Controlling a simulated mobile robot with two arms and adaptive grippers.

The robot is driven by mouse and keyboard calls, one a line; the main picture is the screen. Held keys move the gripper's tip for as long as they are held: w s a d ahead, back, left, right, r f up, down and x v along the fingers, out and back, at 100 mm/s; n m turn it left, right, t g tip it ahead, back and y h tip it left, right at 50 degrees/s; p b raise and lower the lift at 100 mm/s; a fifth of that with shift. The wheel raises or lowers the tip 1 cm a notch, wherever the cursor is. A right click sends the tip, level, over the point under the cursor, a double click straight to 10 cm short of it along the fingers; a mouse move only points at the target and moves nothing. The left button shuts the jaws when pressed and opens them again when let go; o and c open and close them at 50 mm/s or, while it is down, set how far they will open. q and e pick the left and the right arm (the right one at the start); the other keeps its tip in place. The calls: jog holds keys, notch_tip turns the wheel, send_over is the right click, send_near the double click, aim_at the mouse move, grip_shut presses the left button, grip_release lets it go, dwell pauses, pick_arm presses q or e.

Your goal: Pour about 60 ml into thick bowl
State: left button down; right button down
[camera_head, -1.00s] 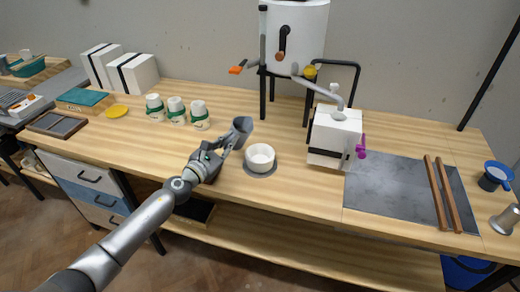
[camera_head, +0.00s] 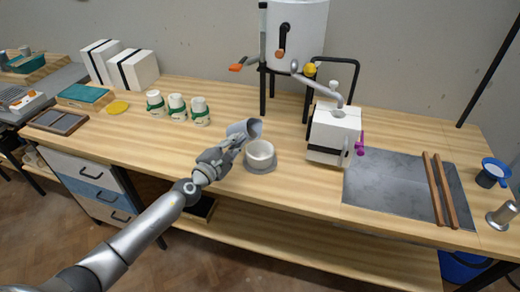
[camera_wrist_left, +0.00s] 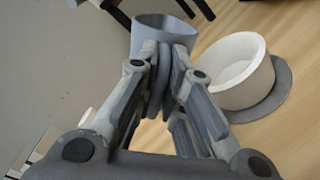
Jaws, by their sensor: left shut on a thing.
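The thick bowl (camera_head: 261,151) is white and stands upright on a round grey disc (camera_head: 262,170) on the wooden bench. It also shows at the right in the left wrist view (camera_wrist_left: 228,90). My left gripper (camera_head: 236,142) is shut on a grey-blue cup (camera_head: 250,127). The cup is tilted to the right, with its mouth above and just left of the bowl. In the left wrist view the cup (camera_wrist_left: 163,24) is between the fingers (camera_wrist_left: 163,75). No stream of liquid shows, and what is in the cup is hidden. My right gripper is out of view.
Several white cups with green bands (camera_head: 177,108) stand left of the cup. A white box-shaped machine (camera_head: 333,135) and a tank on legs (camera_head: 296,40) stand right and behind. A grey slab (camera_head: 390,185) with two wooden bars (camera_head: 440,190) lies at right.

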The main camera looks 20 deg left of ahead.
pick_arm(q)
jog(key=shift+d+r+m+p, duration=0.1)
jog(key=shift+r+m+p, duration=0.25)
jog(key=shift+m, duration=0.35)
jog(key=shift+f+m, duration=0.15)
jog(key=shift+m, duration=0.15)
jog(key=shift+b, duration=0.3)
jog(key=shift+f+m, duration=0.25)
jog(key=shift+m, duration=0.25)
dwell(1.0)
jog(key=shift+r+m, duration=0.1)
jog(key=shift+m, duration=0.3)
dwell(0.6)
